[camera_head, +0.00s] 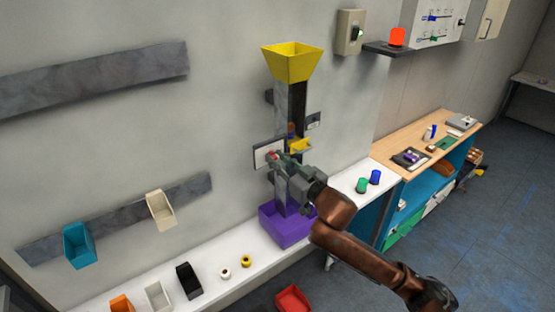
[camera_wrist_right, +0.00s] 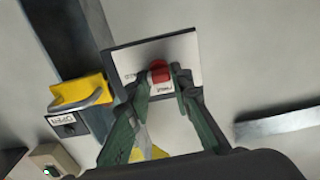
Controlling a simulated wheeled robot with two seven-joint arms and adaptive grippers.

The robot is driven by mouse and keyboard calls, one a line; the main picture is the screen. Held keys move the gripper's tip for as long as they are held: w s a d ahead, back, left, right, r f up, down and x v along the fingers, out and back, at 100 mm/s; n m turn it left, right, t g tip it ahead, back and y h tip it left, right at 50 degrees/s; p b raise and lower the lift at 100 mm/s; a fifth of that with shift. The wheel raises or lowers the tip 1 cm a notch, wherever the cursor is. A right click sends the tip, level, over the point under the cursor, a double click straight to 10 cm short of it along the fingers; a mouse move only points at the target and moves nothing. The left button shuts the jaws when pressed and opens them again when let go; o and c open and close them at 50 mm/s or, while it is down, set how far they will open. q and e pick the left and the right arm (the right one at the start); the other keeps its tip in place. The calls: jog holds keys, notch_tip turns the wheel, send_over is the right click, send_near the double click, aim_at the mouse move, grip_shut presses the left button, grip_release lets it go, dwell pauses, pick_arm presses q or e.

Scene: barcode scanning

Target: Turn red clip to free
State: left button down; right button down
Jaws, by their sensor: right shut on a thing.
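The red clip (camera_wrist_right: 159,73) sits on a white plate (camera_wrist_right: 188,52) with small printed words, fixed to the wall. My right gripper (camera_wrist_right: 161,82) is shut on the red clip, with a green finger on each side of it. In the head view the clip (camera_head: 272,155) shows as a small red spot on the plate (camera_head: 262,150), and my right gripper (camera_head: 280,159) reaches it from the right. The print is too small and partly covered to read which word the clip points at. My left gripper is not in view.
A column with a yellow funnel (camera_head: 292,62) stands right of the plate, above a purple bin (camera_head: 287,228). A yellow part with a handle (camera_wrist_right: 80,94) is close by. Cups and bins stand on the white ledge (camera_head: 215,255). A red bin (camera_head: 292,299) is below.

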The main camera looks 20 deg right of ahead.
jog(key=n+p, duration=0.2)
jog(key=n, duration=0.2)
jog(key=shift+r+p, duration=0.1)
jog(key=shift+p, duration=0.25)
jog(key=n+p, duration=0.2)
jog(key=n, duration=0.2)
jog(key=shift+a+n, duration=0.1)
jog(key=shift+n, duration=0.2)
jog(key=n+p, duration=0.1)
jog(key=n, duration=0.2)
jog(key=n+p, duration=0.1)
jog(key=n, duration=0.1)
jog(key=n+p, duration=0.1)
jog(key=n, duration=0.2)
jog(key=shift+a+f+n, duration=0.1)
jog(key=shift+f+n, duration=0.2)
jog(key=shift+n+p, duration=0.3)
jog(key=c, duration=1.7)
grip_release()
jog(key=shift+c, duration=0.2)
